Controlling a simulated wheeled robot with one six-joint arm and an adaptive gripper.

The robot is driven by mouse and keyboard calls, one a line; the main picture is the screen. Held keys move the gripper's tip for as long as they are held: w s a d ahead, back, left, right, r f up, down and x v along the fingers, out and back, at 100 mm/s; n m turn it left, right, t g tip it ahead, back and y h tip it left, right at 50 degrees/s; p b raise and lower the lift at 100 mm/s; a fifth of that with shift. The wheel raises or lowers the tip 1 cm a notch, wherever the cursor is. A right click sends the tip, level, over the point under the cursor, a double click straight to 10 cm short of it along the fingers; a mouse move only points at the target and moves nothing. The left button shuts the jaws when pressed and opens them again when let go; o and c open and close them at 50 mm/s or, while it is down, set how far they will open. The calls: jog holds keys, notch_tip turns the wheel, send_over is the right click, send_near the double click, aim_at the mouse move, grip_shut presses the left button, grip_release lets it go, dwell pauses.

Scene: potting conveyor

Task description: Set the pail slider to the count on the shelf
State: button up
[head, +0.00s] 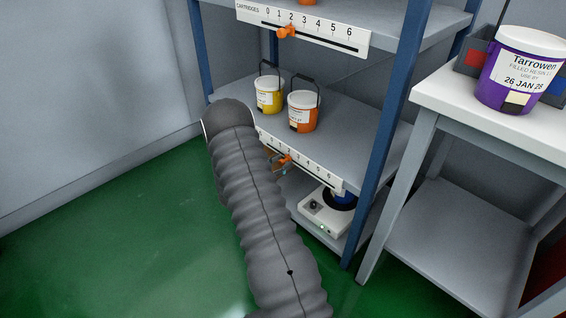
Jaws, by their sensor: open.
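Two pails stand upright on the middle shelf (345,150): a yellow one (268,97) and an orange one (303,113), both with white lids. My arm covers the left front of that shelf. The pail scale (322,177) runs along the shelf's front edge, its left end hidden by my arm. Its orange slider (287,159) appears near the 3, but the marks are too small to be sure. My gripper (280,166) is open and mostly hidden behind my arm. A small part shows close by the slider; I cannot tell whether they touch.
Above is the cartridge scale (335,38), its orange slider (287,32) near 2. A white device (327,214) sits on the bottom shelf. A blue post (385,130) and a table (432,98) with a purple pail (520,70) stand right. Green floor at left is clear.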

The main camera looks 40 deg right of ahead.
jog(key=s+a, duration=0.1)
jog(key=a, duration=1)
